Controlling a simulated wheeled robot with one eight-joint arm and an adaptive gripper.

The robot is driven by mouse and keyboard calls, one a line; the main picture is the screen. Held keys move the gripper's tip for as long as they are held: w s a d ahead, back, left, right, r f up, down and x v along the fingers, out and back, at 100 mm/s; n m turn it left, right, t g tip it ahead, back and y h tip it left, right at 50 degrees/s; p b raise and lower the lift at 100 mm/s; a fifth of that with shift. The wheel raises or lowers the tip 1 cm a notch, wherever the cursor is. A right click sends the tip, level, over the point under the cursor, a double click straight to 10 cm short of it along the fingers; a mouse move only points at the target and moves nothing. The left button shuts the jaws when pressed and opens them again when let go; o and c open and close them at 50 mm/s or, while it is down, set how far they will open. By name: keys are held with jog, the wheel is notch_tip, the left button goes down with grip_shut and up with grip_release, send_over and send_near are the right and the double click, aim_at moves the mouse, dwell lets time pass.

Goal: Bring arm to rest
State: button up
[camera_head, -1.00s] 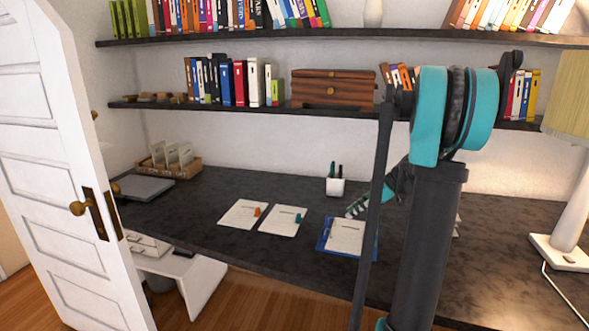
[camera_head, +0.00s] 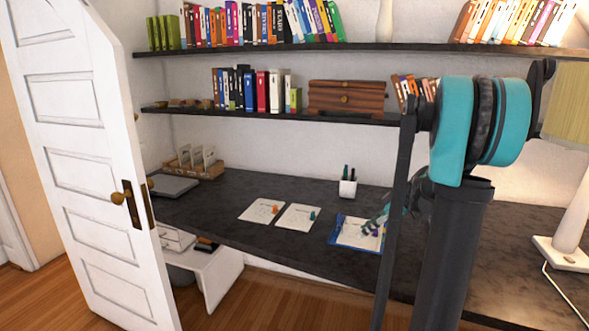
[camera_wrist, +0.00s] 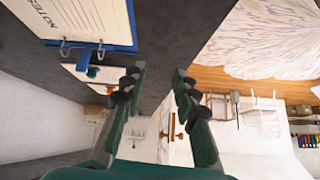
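My gripper (camera_head: 376,226) shows small in the head view, in front of or above the blue clipboard (camera_head: 333,237) on the dark desk. My arm's teal and black links stand at the right of that view and hide part of the desk and shelves. In the wrist view my gripper (camera_wrist: 157,88) has its two dark green fingers spread apart with nothing between them. The clipboard (camera_wrist: 108,22) is at the top left there, apart from the fingers.
The desk (camera_head: 250,190) carries white sheets (camera_head: 298,217), a pen cup (camera_head: 348,187), a laptop (camera_head: 173,186) and a lamp (camera_head: 575,215). Two bookshelves (camera_head: 290,115) run above it. A white panelled door (camera_head: 85,170) stands open at the left, with wooden floor (camera_head: 265,305) below.

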jog(key=s+a+f+m+h, duration=0.1)
jog(key=s+f+m+h, duration=0.1)
jog(key=s, duration=0.6)
jog(key=s+a+f+m+h, duration=0.2)
jog(key=s+f+m, duration=0.3)
jog(key=s, duration=0.3)
jog(key=s+a+f+m+t+h, duration=0.1)
jog(key=s+a+f+m+h, duration=0.1)
jog(key=s+m, duration=0.3)
jog(key=shift+s+a+f+h, duration=0.15)
jog(key=shift+s+f+h, duration=0.55)
jog(key=shift+s, duration=0.85)
jog(key=shift+f, duration=0.1)
